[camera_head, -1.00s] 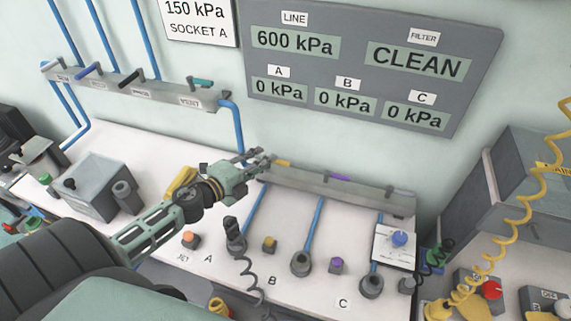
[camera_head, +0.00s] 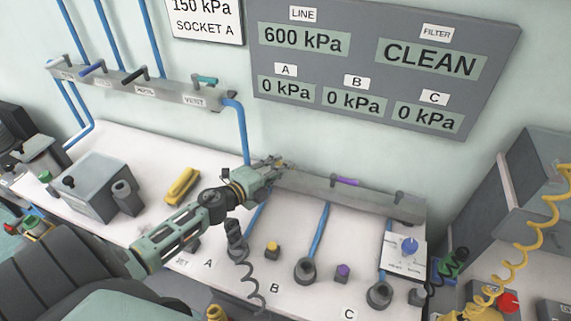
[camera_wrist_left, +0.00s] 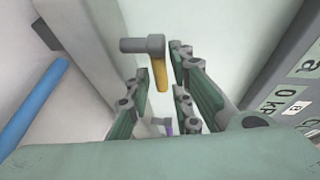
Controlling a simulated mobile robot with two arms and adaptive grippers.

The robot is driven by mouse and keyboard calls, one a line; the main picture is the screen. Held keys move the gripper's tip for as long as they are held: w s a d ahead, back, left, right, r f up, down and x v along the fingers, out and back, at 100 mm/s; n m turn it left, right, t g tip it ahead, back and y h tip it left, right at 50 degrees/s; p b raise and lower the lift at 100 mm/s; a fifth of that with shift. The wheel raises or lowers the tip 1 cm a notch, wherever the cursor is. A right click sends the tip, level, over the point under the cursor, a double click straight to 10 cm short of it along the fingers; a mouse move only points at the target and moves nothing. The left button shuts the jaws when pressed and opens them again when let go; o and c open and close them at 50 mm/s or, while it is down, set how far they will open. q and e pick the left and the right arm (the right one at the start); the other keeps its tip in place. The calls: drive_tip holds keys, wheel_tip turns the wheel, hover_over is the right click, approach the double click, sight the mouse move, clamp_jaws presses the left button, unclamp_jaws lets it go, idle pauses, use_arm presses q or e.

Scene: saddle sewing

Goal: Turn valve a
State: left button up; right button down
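The valve manifold (camera_head: 330,190) is a grey bar along the back of the bench with several valves in a row. Its left valve has a yellow lever (camera_wrist_left: 160,74) on a grey stem (camera_wrist_left: 143,45), in the left wrist view; I take it for valve a, though no label on it is readable. In the head view my gripper hides this lever. My left gripper (camera_head: 279,163) is at the manifold's left end. In the left wrist view its fingers (camera_wrist_left: 163,85) are apart, with the yellow lever between them; contact cannot be told. My right gripper is not in view.
A purple valve lever (camera_head: 345,181) is farther right on the manifold. Hose sockets and buttons stand in front, near labels A, B and C. A wall panel (camera_head: 384,65) reads 600 kPa line, CLEAN, and 0 kPa for A, B and C. A second manifold (camera_head: 140,88) is upper left.

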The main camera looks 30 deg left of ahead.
use_arm(q)
drive_tip(key=shift+x, duration=1.35)
clamp_jaws()
